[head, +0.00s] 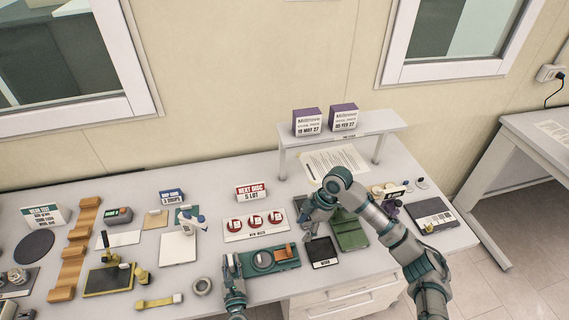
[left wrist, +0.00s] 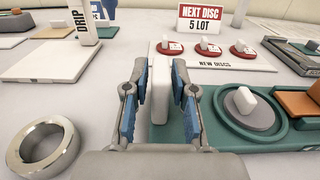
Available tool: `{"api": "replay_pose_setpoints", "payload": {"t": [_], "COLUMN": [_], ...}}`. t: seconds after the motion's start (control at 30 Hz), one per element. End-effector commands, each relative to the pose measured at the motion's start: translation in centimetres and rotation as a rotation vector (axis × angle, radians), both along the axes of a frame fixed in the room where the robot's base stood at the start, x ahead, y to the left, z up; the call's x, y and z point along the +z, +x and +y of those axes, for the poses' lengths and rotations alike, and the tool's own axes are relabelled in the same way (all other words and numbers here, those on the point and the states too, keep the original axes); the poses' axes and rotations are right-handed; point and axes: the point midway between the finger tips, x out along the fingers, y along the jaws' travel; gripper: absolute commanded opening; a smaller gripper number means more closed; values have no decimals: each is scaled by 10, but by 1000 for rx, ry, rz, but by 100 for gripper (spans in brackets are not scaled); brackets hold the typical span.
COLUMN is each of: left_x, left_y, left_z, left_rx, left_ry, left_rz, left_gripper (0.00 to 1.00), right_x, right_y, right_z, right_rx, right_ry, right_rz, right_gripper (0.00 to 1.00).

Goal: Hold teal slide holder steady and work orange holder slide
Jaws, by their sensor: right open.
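The teal slide holder (head: 287,265) lies at the table's front edge. It carries a grey disc (head: 263,261) with a white knob and, at its right, the orange slide (head: 284,251). The disc (left wrist: 249,107) and part of the orange slide (left wrist: 300,103) also show in the left wrist view. My left gripper (head: 231,266) is at the holder's left end, its fingers closed around an upright white grip (left wrist: 160,92); the contact faces are partly hidden. My right gripper (head: 306,235) is open and empty, above and to the right of the orange slide.
A white plate of red new discs (head: 254,225) stands behind the holder. A dark tray (head: 322,252) and a green case (head: 349,231) are to its right. A metal ring (head: 202,286) lies to the left. A raised shelf (head: 375,130) stands at the back.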

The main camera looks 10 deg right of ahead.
Motion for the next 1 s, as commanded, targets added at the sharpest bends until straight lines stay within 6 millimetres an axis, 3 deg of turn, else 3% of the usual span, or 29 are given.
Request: {"api": "replay_pose_setpoints", "payload": {"t": [0.43, 0.8, 1.0], "left_x": [-1, -2, -2], "left_y": [-8, -85, -112], "left_z": [0, 0, -1], "left_rx": [-1, -2, 0], "left_ry": [0, 3, 2], "left_rz": [1, 3, 3], "left_gripper": [45, 45, 45], "right_x": [0, 0, -1], "right_y": [0, 0, 1], "right_z": [0, 0, 0], "right_rx": [0, 0, 0], "right_ry": [0, 0, 0], "right_rz": [0, 0, 1], "right_gripper": [60, 60, 60]}}
